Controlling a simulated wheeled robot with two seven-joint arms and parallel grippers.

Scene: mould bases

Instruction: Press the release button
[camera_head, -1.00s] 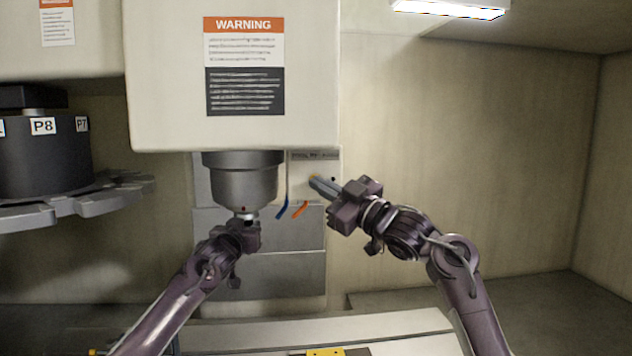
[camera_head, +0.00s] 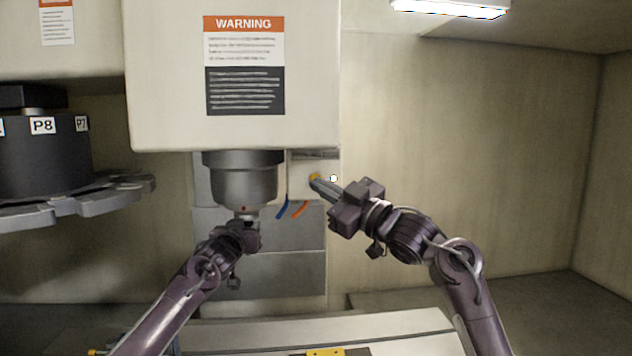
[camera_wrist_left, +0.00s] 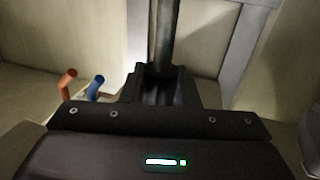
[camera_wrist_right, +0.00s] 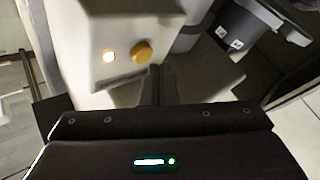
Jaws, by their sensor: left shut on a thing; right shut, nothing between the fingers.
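The yellow release button (camera_head: 314,176) sits on a pale panel right of the grey spindle (camera_head: 243,180). It also shows in the right wrist view as a round yellow knob (camera_wrist_right: 141,52). My right gripper (camera_head: 320,186) is shut and empty, its fingertips just at the button's lower right; I cannot tell whether they touch. A small round light (camera_head: 333,178) beside the button glows white, also in the right wrist view (camera_wrist_right: 109,56). My left gripper (camera_head: 246,224) is below the spindle, shut on a grey shaft (camera_wrist_left: 163,38); its upper end is hard to make out.
A blue hose (camera_head: 282,208) and an orange hose (camera_head: 299,210) hang between the grippers. A dark tool carousel (camera_head: 45,160) with a toothed rim stands at the left. The machine head with a warning label (camera_head: 244,65) is overhead. Free room lies to the right.

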